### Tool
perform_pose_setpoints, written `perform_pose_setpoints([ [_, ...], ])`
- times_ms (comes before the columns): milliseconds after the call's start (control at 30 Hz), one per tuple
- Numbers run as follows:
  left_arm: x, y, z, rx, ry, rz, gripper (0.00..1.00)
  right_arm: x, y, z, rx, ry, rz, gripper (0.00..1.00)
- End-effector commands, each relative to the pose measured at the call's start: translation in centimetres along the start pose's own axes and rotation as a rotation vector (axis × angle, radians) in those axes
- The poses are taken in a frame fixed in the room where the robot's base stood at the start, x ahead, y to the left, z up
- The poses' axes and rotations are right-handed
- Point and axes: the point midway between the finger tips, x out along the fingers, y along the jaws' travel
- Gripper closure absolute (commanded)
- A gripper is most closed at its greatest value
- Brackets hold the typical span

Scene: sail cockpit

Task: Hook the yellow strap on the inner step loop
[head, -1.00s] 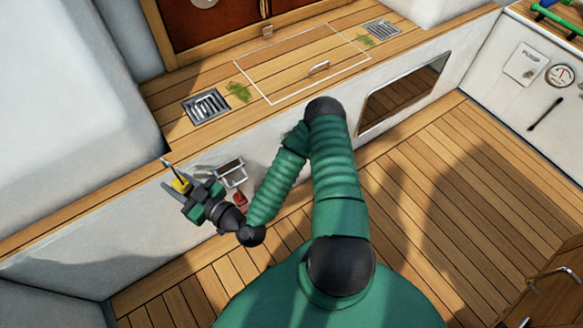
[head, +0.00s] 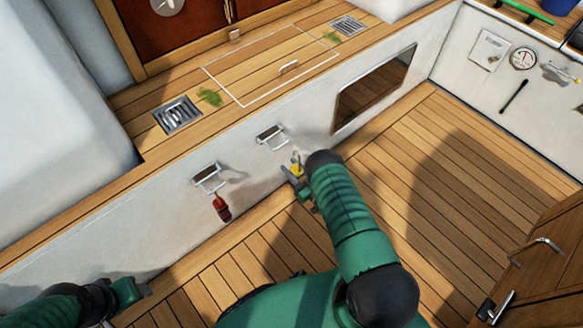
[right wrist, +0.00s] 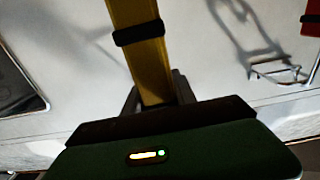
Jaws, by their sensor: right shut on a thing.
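Two metal step loops stick out from the white cockpit wall. The left loop (head: 207,175) has a red-handled thing (head: 222,208) hanging at it. The right loop (head: 270,135) looks empty and also shows in the right wrist view (right wrist: 277,72). My right gripper (head: 294,180) is shut on the yellow strap (right wrist: 145,55), just below and right of the right loop. The strap's metal hook (head: 296,159) points up, apart from that loop. My left gripper (head: 130,291) is low at the left; its fingers are too unclear to judge.
A dark window (head: 375,88) is set in the wall right of the loops. Above is a wooden ledge with a drain grate (head: 177,115). The planked floor (head: 400,150) is open at the right. A wooden cabinet (head: 550,250) stands at the lower right.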

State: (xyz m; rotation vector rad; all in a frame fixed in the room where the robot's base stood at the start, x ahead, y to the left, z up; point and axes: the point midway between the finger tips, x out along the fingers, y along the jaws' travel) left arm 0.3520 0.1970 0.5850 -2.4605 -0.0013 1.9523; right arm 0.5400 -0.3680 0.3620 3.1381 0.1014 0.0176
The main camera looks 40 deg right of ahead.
Motion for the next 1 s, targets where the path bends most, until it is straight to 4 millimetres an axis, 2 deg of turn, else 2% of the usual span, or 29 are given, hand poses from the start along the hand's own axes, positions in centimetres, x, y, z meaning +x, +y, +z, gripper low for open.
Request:
perform_pose_setpoints([
  [267,0.8,0.0,0.2,0.0,0.0,0.0,0.42,1.7,0.0,0.0,0.001,0.001,-0.019,1.0],
  [967,4.3,0.0,1.0,0.0,0.0,0.0,0.42,8.5,-0.1,0.1,0.002,0.003,-0.017,1.0],
  [1000,4.8,0.0,1.1,0.0,0.0,0.0,0.42,8.4,-0.1,0.8,0.003,0.0,-0.015,1.0],
])
